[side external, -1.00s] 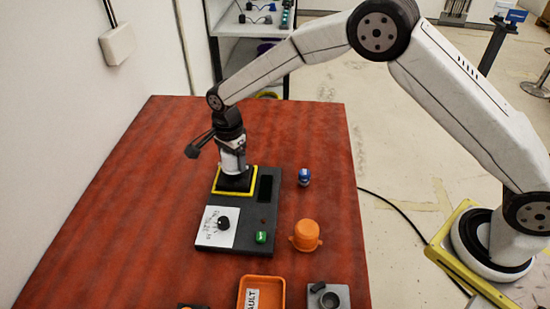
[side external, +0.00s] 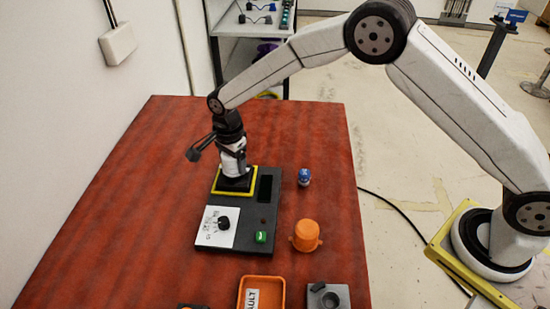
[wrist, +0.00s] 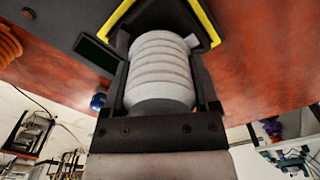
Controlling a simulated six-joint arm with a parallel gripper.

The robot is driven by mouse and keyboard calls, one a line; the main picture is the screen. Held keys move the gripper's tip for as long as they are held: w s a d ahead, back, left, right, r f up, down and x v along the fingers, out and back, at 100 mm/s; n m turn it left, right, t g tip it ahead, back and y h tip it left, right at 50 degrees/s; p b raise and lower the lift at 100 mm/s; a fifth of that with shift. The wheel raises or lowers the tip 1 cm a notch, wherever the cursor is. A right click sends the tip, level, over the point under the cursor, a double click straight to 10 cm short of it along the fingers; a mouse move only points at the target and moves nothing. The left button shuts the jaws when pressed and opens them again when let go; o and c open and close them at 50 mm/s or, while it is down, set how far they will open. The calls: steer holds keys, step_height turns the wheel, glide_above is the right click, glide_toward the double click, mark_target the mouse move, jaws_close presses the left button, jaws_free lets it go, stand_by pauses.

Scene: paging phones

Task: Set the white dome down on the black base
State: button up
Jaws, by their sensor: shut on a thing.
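The white dome (wrist: 160,75) is a ribbed, rounded white piece. In the wrist view it lies between the dark fingers of my gripper (wrist: 163,95), which is shut on it. In the side view the white dome (side external: 233,164) is partly covered by the gripper and upright or nearly so. The black base (side external: 234,184) is a dark square framed in yellow on a dark grey panel. The dome is right over it; I cannot tell whether they touch. In the wrist view the yellow-edged base (wrist: 190,10) shows just beyond the dome.
The panel (side external: 262,215) carries a white card with a black knob (side external: 223,223) and a green button (side external: 261,237). To its right are a blue-topped item (side external: 304,177) and an orange cup (side external: 306,236). An orange tray (side external: 262,282) and a grey block (side external: 329,299) are in front. The left tabletop is clear.

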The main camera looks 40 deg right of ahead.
steer(key=shift+f, duration=0.75)
stand_by(1.2)
steer(key=shift+r, duration=0.2)
stand_by(0.4)
steer(key=o, duration=1.1)
steer(key=shift+r, duration=3.25)
